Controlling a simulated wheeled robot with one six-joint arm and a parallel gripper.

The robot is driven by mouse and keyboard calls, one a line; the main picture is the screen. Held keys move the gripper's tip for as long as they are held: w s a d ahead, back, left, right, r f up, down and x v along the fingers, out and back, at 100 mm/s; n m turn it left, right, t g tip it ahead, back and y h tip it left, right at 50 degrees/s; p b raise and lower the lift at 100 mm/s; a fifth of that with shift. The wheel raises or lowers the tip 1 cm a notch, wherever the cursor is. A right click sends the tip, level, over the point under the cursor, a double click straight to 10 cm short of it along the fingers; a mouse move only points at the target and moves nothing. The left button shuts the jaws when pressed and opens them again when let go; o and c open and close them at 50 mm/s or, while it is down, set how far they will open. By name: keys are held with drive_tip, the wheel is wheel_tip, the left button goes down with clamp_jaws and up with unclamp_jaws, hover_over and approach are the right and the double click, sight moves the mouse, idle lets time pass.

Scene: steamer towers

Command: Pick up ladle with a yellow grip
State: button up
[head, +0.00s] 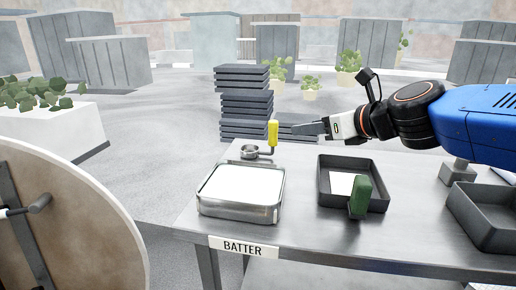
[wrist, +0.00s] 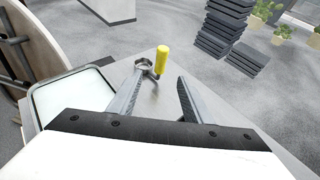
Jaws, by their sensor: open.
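The ladle's yellow grip (head: 273,133) stands upright at the back of the metal table, behind the batter tray. Its round metal bowl (head: 250,151) lies to the left of the grip. In the wrist view the yellow grip (wrist: 162,62) shows beyond my fingertips, roughly between their lines, with the bowl (wrist: 143,65) to its left. My gripper (head: 312,128) reaches in from the right and points left at the grip, a short gap away. In the wrist view my gripper (wrist: 161,80) has its fingers apart with nothing between them.
A metal tray of white batter (head: 240,213) stands on the table (head: 300,230) in front of the ladle. A dark tray (head: 325,192) with a green-handled tool (head: 360,196) is to its right. Stacked dark slabs (head: 244,102) rise behind. A round brown disc (head: 70,220) is at left.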

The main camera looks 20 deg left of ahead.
approach(276, 130)
drive_tip(key=a+f, duration=0.1)
drive_tip(key=a, duration=0.1)
drive_tip(key=shift+w+d+x, duration=0.1)
drive_tip(key=shift+w+x, duration=0.05)
drive_tip(key=shift+x, duration=1)
drive_tip(key=shift+w+d+x, duration=0.1)
drive_tip(key=shift+w+x, duration=0.1)
drive_tip(key=shift+x, duration=1)
drive_tip(key=shift+w+d+x, duration=0.1)
drive_tip(key=shift+w+x, duration=0.05)
drive_tip(key=shift+x, duration=1)
drive_tip(key=shift+r, duration=0.1)
clamp_jaws()
